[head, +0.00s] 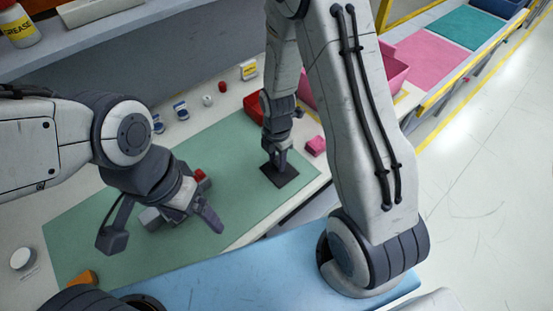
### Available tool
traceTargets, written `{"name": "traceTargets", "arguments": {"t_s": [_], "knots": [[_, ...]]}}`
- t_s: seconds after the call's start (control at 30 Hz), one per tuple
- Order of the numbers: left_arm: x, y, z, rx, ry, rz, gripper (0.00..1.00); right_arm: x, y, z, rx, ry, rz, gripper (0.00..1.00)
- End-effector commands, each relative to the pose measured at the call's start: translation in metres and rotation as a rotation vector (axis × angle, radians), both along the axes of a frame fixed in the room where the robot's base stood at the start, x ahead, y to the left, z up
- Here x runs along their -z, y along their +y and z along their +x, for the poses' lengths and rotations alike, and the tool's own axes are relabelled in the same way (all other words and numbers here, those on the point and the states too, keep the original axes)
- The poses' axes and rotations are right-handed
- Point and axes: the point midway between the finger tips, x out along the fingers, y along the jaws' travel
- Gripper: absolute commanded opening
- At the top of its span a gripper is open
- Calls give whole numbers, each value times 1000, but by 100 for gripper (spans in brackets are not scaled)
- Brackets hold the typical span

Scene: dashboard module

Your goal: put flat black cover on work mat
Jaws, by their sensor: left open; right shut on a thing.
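The flat black cover (289,178) is a thin dark square at the right part of the green work mat (237,188). My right gripper (279,161) points down and is shut on the cover. The cover looks flat at the mat, but I cannot tell whether it touches the mat or is held just above it. My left gripper (165,228) is open, its fingers spread wide over the left part of the mat. A grey module with a red part (200,175) is partly hidden behind the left gripper.
Small bottles and a red cap (222,87) line the back of the table. A red bin (253,106) stands behind my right gripper, and a pink block (316,146) lies to its right. An orange object (82,279) is at the front left. The mat's middle is clear.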

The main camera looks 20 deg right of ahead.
Motion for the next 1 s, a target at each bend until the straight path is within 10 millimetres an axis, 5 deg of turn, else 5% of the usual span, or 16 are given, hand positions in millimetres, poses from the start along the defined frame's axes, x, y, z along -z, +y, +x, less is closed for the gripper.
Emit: {"name": "traceTargets", "arguments": {"t_s": [0.03, 0.1, 0.57, 1.0], "knots": [[2, 0, 0, 0, 0, 0, 85, 2, 0, 0, 0, 0, 0, 40], [1, 0, 0, 0, 0, 0, 85, 1, 0, 0, 0, 0, 0, 66], [-1, 0, 0, 0, 0, 0, 85, -10, 0, 1, 0, -4, 0, 66], [5, 0, 0, 0, 0, 0, 85, -98, 0, 1, 0, -6, 0, 66]]}}
